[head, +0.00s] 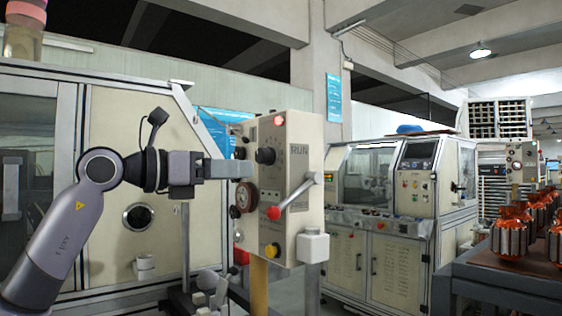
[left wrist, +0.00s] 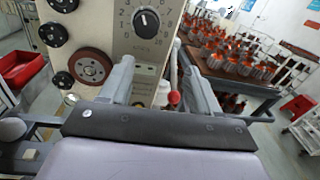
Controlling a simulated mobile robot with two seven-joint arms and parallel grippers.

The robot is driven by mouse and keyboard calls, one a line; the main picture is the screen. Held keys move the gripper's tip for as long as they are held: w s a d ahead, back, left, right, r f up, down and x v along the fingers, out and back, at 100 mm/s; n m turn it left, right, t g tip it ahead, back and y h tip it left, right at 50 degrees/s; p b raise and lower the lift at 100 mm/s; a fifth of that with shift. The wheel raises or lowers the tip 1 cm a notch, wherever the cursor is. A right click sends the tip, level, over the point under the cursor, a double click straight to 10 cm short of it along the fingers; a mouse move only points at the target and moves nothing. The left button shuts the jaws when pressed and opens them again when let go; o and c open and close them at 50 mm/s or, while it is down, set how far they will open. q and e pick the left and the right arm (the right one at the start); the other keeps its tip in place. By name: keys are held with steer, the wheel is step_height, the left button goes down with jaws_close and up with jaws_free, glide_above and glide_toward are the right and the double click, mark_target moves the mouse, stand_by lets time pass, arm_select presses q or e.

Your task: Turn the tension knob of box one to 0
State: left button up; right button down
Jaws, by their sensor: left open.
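The control box (head: 300,160), a beige box marked RUN, stands at the middle of the head view. Its black tension knob (head: 265,156) is on the front face. My left gripper (head: 235,169) is at the left side of the box in the head view. In the left wrist view its two fingers (left wrist: 157,80) are spread with nothing held between them, and the knob lies beyond them, apparently untouched. My right gripper is not in view.
A lever with a red ball (head: 274,213) sticks out from the box front, close to the left fingers in the wrist view. A brown wheel (head: 246,196) and a yellow button (head: 271,250) are also on the box. A table with copper-wound armatures (head: 511,235) stands at right.

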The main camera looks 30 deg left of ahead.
mark_target(259, 157)
arm_select(q)
steer(key=shift+t+y, duration=0.4)
steer(key=shift+y, duration=0.2)
steer(key=w+r, duration=0.1)
steer(key=w+r+p, duration=0.1)
steer(key=w, duration=0.3)
steer(key=shift+d+r+p, duration=0.15)
steer(key=shift+r+p, duration=0.25)
steer(key=shift+w+d+f, duration=0.1)
steer(key=shift+w+d, duration=0.1)
steer(key=shift+w, duration=0.35)
steer(key=shift+c, duration=0.3)
steer(key=c, duration=1)
